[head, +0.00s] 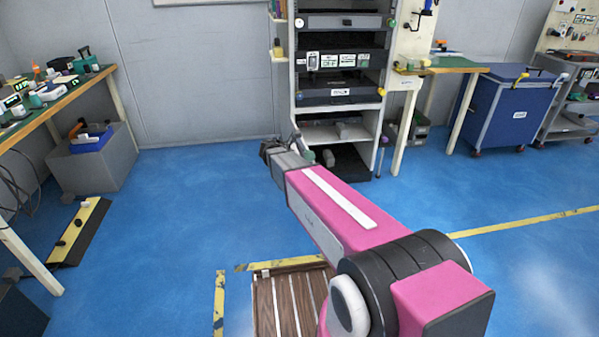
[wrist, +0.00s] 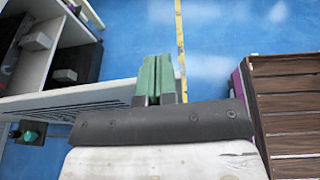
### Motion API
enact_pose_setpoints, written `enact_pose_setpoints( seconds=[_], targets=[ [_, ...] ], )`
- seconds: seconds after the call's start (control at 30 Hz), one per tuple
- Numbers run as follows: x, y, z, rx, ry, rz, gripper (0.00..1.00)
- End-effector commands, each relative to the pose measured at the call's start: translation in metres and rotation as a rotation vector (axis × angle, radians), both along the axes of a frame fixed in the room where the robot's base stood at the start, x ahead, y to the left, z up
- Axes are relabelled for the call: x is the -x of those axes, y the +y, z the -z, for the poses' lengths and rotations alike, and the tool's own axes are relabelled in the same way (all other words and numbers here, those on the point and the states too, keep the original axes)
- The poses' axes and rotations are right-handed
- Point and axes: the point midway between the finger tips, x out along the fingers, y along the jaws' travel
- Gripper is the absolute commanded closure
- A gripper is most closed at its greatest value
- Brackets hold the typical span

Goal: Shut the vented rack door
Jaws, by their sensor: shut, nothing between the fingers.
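The grey rack (head: 384,105) stands against the back wall in the head view, its shelves holding dark units. In the wrist view its pale frame and shelves (wrist: 45,62) show at upper left. A pale slotted panel (wrist: 85,102), which looks like the vented door, stands out from the rack towards my gripper, so it is open. In the head view I cannot make the door out clearly; my arm covers part of that area. My gripper (head: 272,148) is low in front of the rack's left side. Its green fingers (wrist: 155,80) are shut and empty, beside the panel's end; contact is unclear.
A slatted wooden pallet (head: 290,300) lies on the floor near my base. A workbench (head: 60,103) stands at left with a grey bin (head: 95,165) under it. Blue floor left of the rack is clear.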

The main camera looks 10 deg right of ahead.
Motion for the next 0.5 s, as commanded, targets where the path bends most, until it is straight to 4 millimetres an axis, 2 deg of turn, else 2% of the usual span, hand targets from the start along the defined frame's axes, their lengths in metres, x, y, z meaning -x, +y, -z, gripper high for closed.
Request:
enact_pose_setpoints(
  seconds=[0.5],
  targets=[
    [-0.001, -0.017, 0.000, 0.000, 0.000, -0.001, 1.00]
  ],
)
